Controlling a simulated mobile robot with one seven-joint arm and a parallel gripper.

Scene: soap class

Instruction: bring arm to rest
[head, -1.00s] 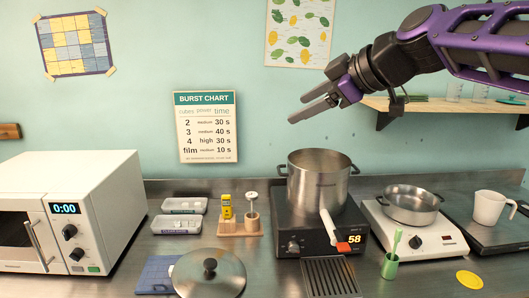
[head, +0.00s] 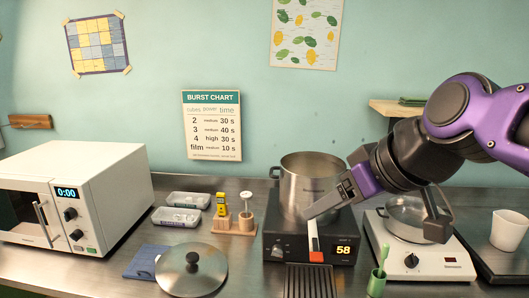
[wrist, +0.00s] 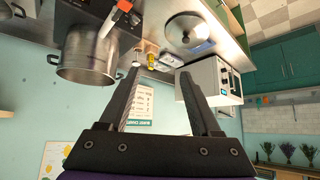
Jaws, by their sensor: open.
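My purple and black gripper (head: 312,211) hangs in front of the steel pot at the right of the head view, its fingers pointing left and down. In the wrist view my gripper (wrist: 158,72) shows two dark fingers spread apart with nothing between them. The steel pot (head: 312,178) stands on a black hot plate (head: 285,235) whose display reads 58. The fingers overlap the pot's lower front in the head view; I cannot tell whether they touch it. My forearm and wrist partly hide the shallow pan (head: 406,208) on the white hot plate (head: 400,258).
A white microwave (head: 120,190) is at the left. A round lid (head: 180,275), small trays (head: 185,200) and a wooden holder (head: 235,226) sit between it and the pot. A green cup (head: 376,284) is at the front, a white mug (head: 508,229) at the right.

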